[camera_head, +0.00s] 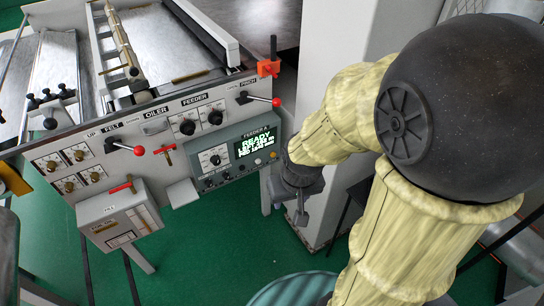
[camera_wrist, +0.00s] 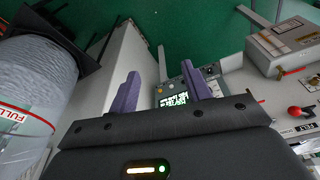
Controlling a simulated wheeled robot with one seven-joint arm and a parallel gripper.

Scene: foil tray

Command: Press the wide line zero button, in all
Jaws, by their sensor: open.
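The grey feeder control box (camera_head: 202,147) is mounted on the front of the machine in the head view. Its lit green display (camera_head: 256,143) reads "READY" at the top, with smaller lines that I cannot read. A row of small buttons (camera_head: 240,170) runs below the display; their labels are too small to tell which is the line zero button. My gripper (camera_head: 301,212) hangs just right of the box, apart from it. In the wrist view my gripper (camera_wrist: 161,88) has its two purple fingers spread and empty, and the display (camera_wrist: 171,101) shows between them.
A grey box (camera_head: 120,213) hangs at the lower left. A white column (camera_head: 333,70) stands behind my arm. A cylinder labelled "FULL" (camera_wrist: 35,85) is left in the wrist view.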

